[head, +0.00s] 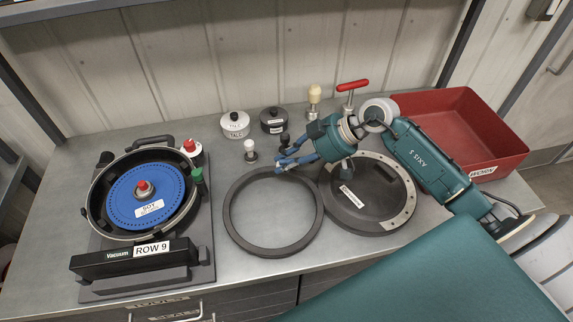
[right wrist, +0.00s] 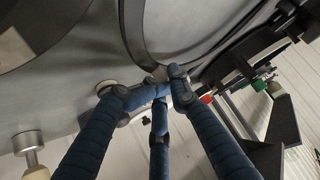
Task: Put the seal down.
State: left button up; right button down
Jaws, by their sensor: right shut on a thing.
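The seal, a large dark grey ring (head: 228,212), is level over the middle of the bench, at or just above its surface; I cannot tell whether it touches. My right gripper (head: 281,163) is shut on its far edge, slightly right of the ring's top in the head view. In the right wrist view the blue fingers (right wrist: 160,84) close at the ring's dark band (right wrist: 133,38). The seed meter with a blue seed disc (head: 121,198) stands at the left. My left gripper is not in view.
A dark round housing (head: 350,219) lies right of the ring, very close to it. A red bin (head: 497,138) is at the back right. White (head: 235,127) and black (head: 273,127) lidded pots and a small white-topped knob (head: 250,147) stand behind the ring. The bench (head: 230,280) is clear in front.

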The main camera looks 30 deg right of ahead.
jog(key=shift+f, duration=0.85)
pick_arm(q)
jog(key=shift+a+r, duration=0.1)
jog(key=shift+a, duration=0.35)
pick_arm(e)
jog(key=c, duration=1.7)
grip_release()
jog(key=shift+f, duration=0.15)
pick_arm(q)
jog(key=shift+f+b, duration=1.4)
pick_arm(e)
jog(key=shift+v, duration=6.1)
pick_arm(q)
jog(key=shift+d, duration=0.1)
pick_arm(e)
jog(key=shift+a, duration=0.1)
